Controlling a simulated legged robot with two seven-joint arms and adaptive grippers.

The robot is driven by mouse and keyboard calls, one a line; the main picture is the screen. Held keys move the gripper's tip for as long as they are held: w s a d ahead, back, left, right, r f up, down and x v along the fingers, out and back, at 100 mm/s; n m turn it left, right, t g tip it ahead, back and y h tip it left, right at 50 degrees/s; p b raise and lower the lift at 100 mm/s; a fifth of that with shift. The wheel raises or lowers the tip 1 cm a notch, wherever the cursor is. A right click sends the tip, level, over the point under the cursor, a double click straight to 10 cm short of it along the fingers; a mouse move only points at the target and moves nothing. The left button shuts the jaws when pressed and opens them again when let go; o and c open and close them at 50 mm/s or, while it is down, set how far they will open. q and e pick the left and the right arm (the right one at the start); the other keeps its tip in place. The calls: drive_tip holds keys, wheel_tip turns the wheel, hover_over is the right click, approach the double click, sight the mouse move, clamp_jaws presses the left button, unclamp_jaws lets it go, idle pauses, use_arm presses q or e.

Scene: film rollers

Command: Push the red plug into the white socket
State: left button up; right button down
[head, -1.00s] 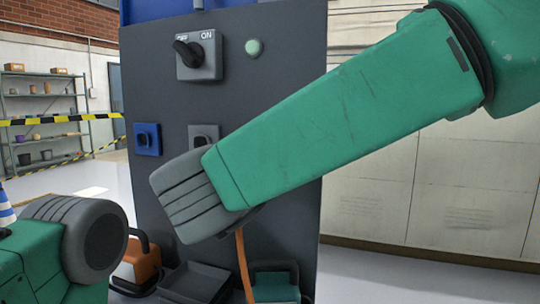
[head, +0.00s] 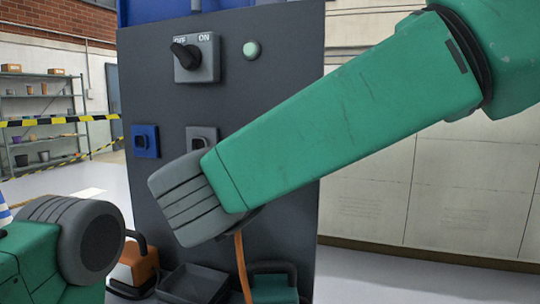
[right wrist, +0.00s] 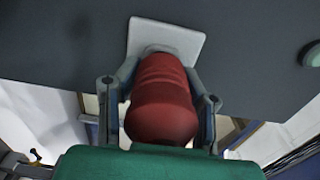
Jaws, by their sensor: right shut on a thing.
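In the right wrist view, my right gripper (right wrist: 160,78) is shut on the red plug (right wrist: 160,105), with one finger on each side of it. The plug's far end meets or overlaps the white socket's plate (right wrist: 165,35) on the dark panel. I cannot tell whether it touches the socket or how deep it sits. In the head view, my right forearm and wrist hide the plug and fingers. An orange cable (head: 242,268) hangs below the wrist. My left arm shows at the lower left, with its gripper out of view.
The dark panel (head: 150,95) carries an OFF/ON switch (head: 196,57), a pale green button (head: 252,49), a blue socket (head: 145,141) and a grey socket (head: 202,137). Below stand an orange case (head: 138,262), a dark tray (head: 195,283) and a teal case (head: 272,288).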

drive_tip(key=shift+w+d, duration=0.15)
drive_tip(key=shift+w, duration=0.4)
idle(0.5)
drive_tip(key=c, duration=0.9)
unclamp_jaws()
